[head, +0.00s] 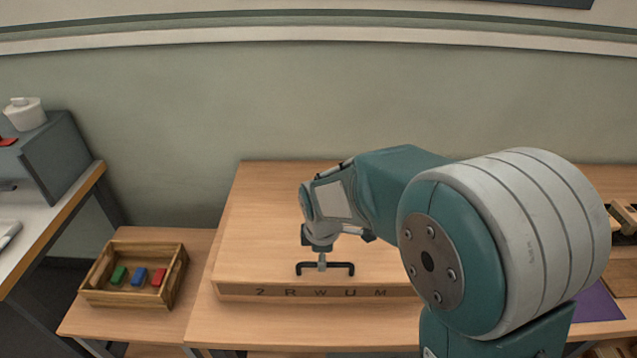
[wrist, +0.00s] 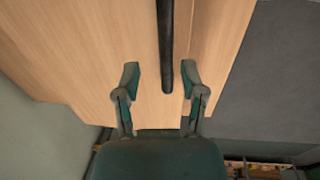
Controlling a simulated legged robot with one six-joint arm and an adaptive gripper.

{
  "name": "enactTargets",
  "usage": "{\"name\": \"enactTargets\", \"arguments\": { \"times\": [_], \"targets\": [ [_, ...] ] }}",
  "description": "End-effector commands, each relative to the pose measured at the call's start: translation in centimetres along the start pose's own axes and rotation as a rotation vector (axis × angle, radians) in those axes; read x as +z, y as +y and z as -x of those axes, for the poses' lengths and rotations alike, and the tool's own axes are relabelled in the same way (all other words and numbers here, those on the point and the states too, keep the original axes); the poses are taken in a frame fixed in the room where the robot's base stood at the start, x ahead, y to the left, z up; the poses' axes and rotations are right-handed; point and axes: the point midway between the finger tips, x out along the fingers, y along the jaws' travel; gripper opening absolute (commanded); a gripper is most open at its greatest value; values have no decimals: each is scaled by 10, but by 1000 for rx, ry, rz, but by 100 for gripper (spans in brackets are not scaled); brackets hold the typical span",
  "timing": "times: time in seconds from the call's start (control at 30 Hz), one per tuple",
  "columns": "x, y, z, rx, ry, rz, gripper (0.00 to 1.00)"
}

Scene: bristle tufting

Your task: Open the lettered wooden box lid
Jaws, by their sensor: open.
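A black bar handle (head: 342,269) stands near the lid's front edge. My gripper (head: 322,258) is at the handle, pointing down, with its fingertips small and partly hidden in the head view. In the wrist view my gripper (wrist: 160,70) is open, with one finger on each side of the black handle (wrist: 166,35). Gaps show between the handle and both fingers. My arm covers the right part of the lid.
A wooden tray (head: 172,294) with green, blue and red blocks sits at left on a lower surface. A grey case (head: 60,158) stands on the far-left table. A purple mat (head: 597,305) and wooden pieces lie at right, behind my arm. The wall is behind the box.

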Motion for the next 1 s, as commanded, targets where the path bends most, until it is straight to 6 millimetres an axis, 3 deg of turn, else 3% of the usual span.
{"name": "enactTargets", "arguments": {
  "times": [0.17,0.37,0.7,1.0],
  "targets": [
    [5,-1,9,11,4,-39,53],
    [39,-17,63,74,34,-313,53],
    [96,-75,141,179,123,-870,53],
    [131,-138,178,254,236,-1333,53]
  ]
}}
